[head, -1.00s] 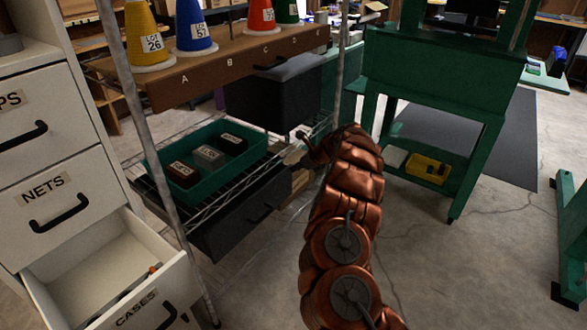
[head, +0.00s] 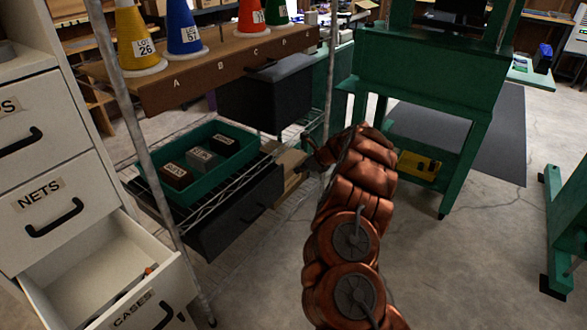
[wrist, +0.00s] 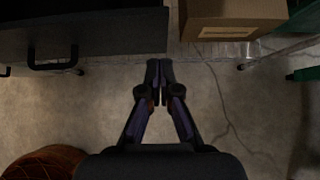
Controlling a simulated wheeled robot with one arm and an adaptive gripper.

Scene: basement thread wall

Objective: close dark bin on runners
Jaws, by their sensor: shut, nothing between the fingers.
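A dark bin (head: 236,217) with a dark handle sits under the wire rack, left of my gripper. Its front shows, and a dark front with a black handle (wrist: 52,60) is at the upper left of the wrist view. Another dark bin (head: 270,98) is higher, under the wooden shelf. My gripper (head: 306,167) is small and partly hidden by my copper-coloured arm in the head view. In the wrist view my gripper (wrist: 159,64) is shut and empty, its fingertips to the right of the handle and apart from it.
A cardboard box (wrist: 232,16) is beyond my fingertips at the right. A green tray (head: 228,165) with small labelled blocks is on the wire rack. A white drawer (head: 150,290) stands open at lower left. A green bench (head: 425,75) stands right.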

